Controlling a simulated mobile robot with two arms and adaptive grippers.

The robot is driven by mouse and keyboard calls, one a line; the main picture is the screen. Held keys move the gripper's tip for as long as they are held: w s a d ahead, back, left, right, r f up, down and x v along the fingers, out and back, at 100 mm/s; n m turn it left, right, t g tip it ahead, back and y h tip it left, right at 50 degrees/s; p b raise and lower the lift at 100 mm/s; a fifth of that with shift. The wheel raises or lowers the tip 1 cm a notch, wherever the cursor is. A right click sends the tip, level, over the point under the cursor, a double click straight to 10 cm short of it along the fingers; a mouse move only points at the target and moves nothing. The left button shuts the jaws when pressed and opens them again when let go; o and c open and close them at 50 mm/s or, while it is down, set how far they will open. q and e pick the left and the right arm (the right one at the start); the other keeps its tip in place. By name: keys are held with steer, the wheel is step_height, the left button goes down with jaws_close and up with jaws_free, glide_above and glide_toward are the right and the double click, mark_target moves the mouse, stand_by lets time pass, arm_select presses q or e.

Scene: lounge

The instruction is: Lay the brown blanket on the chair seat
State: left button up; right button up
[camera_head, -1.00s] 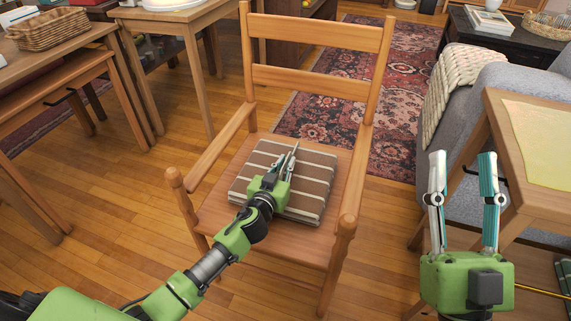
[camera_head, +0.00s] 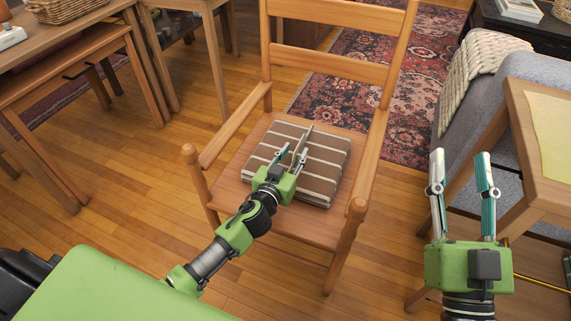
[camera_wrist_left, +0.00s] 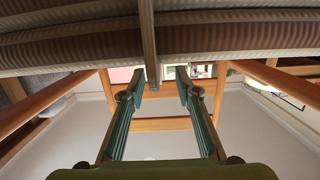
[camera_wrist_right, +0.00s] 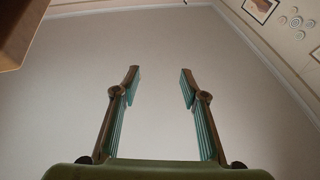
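The brown blanket (camera_head: 322,162), folded into a square with cream stripes, lies on the seat of the wooden chair (camera_head: 258,133). It appears to rest flat, set slightly toward the right of the seat. My left gripper (camera_head: 294,152) is over the blanket's near left part, its fingers spread apart. In the left wrist view the blanket (camera_wrist_left: 90,42) fills the top, and a narrow strip of it stands between the open fingers (camera_wrist_left: 160,82). My right gripper (camera_head: 460,165) is open and empty, right of the chair; its fingers also show apart in the right wrist view (camera_wrist_right: 160,82).
The chair's armrests (camera_head: 236,124) flank my left gripper. A wooden table (camera_head: 519,130) with a yellow cloth stands close to my right gripper, beside a grey sofa (camera_head: 490,90). A wooden table (camera_head: 60,70) is at the left. Bare floor lies left of the chair.

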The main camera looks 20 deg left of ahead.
arm_select(q)
steer(key=s, duration=0.4)
steer(key=s+r, duration=0.1)
steer(key=s, duration=0.2)
steer(key=shift+r+p, duration=0.1)
steer(key=shift+p, duration=0.3)
steer(key=s+d+r+m+t+h, duration=0.1)
steer(key=s+d+r, duration=0.1)
steer(key=r, duration=0.5)
steer(key=s+d+r+t+h, duration=0.1)
steer(key=s+d+r+h, duration=0.1)
steer(key=r, duration=0.5)
steer(key=s+d+r+m+t+h, duration=0.1)
steer(key=s+d+r, duration=0.2)
steer(key=s+r, duration=0.3)
steer(key=shift+d+r+m+h, duration=0.25)
steer(key=shift+r+m+h, duration=0.05)
steer(key=shift+r, duration=0.15)
arm_select(e)
steer(key=f+g, duration=0.1)
steer(key=f, duration=0.1)
steer(key=w+f+g+h, duration=0.1)
steer(key=f, duration=0.2)
steer(key=shift+w+d+f+g, duration=0.2)
steer(key=shift+g, duration=0.2)
